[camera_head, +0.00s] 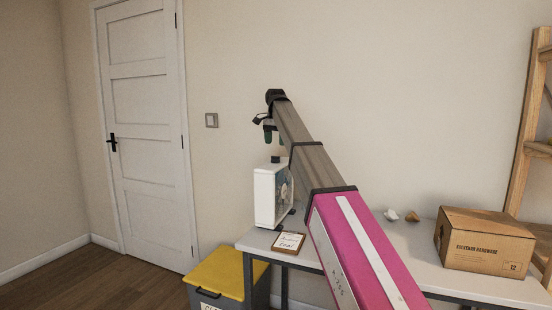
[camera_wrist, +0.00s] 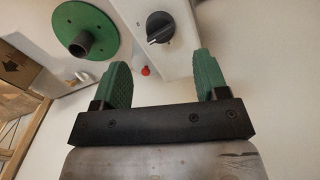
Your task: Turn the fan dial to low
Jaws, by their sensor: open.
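A white box-shaped fan (camera_head: 266,195) stands on the table's left end in the head view, partly hidden by my arm. A small dark knob (camera_head: 276,160) sits on its top. In the wrist view the fan's white top (camera_wrist: 150,12) shows a round black dial (camera_wrist: 160,27) with a pointer ridge, with small marks too small to read beside it. My gripper (camera_wrist: 160,72) is open, with two green fingers apart and nothing between them. The dial lies beyond the fingertips, between them sideways. In the head view my gripper (camera_head: 267,135) hangs above the fan, apart from the knob.
A framed note (camera_head: 288,242) lies by the fan on the grey table (camera_head: 400,255). A cardboard box (camera_head: 484,241) stands at the table's right end. A yellow-lidded bin (camera_head: 217,273) is left of the table. The wrist view shows a green disc (camera_wrist: 82,15) and a red object (camera_wrist: 146,71).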

